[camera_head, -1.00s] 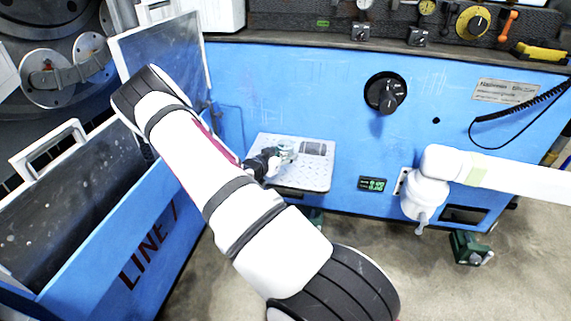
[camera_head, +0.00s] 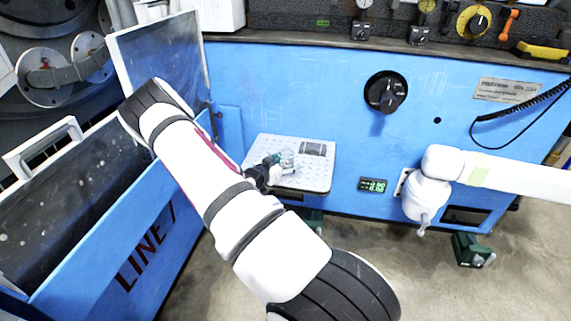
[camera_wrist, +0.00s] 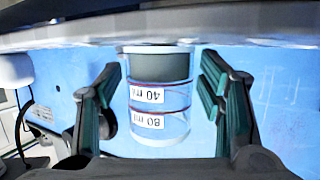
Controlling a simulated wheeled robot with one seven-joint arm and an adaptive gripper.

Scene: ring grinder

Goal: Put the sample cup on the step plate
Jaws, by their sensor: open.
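The sample cup (camera_wrist: 158,95) is clear, with a grey layer at its base and "40 ml" and "80 ml" labels. It appears upside down in the wrist view, where the plate's edge runs along the top. The cup (camera_head: 287,160) stands on the light perforated step plate (camera_head: 310,181) in the head view, its base seemingly touching it. My gripper (camera_head: 269,168) is at the plate's left part, beside the cup. In the wrist view my gripper (camera_wrist: 163,95) is open, with a green-padded finger on each side of the cup and visible gaps.
A blue machine front with a black knob (camera_head: 385,91) rises behind. A blue bin marked "LINE" (camera_head: 110,250) stands left; a white jointed arm (camera_head: 427,190) is at right.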

